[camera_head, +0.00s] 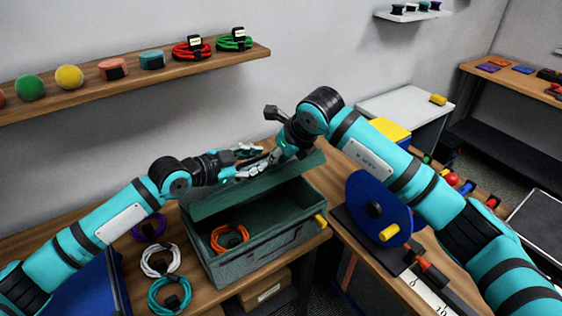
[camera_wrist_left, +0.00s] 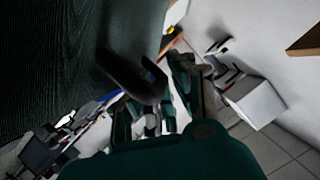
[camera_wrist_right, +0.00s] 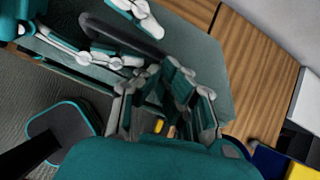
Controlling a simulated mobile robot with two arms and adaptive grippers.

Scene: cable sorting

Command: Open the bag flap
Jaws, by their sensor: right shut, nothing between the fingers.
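The dark green bag (camera_head: 245,262) sits on the wooden table with its top open, and an orange cable coil (camera_head: 230,237) lies inside. Its flap (camera_head: 235,199) stands raised along the back edge; a grey-green panel that looks like the flap (camera_wrist_right: 215,75) fills much of the right wrist view. My left gripper (camera_head: 262,163) is just above and behind the flap's upper edge, its fingers apart. My right gripper (camera_head: 277,157) is shut and empty at the flap's right upper end, close to the left fingers. Whether either one touches the flap is unclear.
Purple (camera_head: 149,228), white (camera_head: 160,260) and teal (camera_head: 169,294) cable coils lie left of the bag. A blue disc (camera_head: 379,208) stands at right, near my right arm. A wall shelf (camera_head: 140,83) with balls and coils hangs behind.

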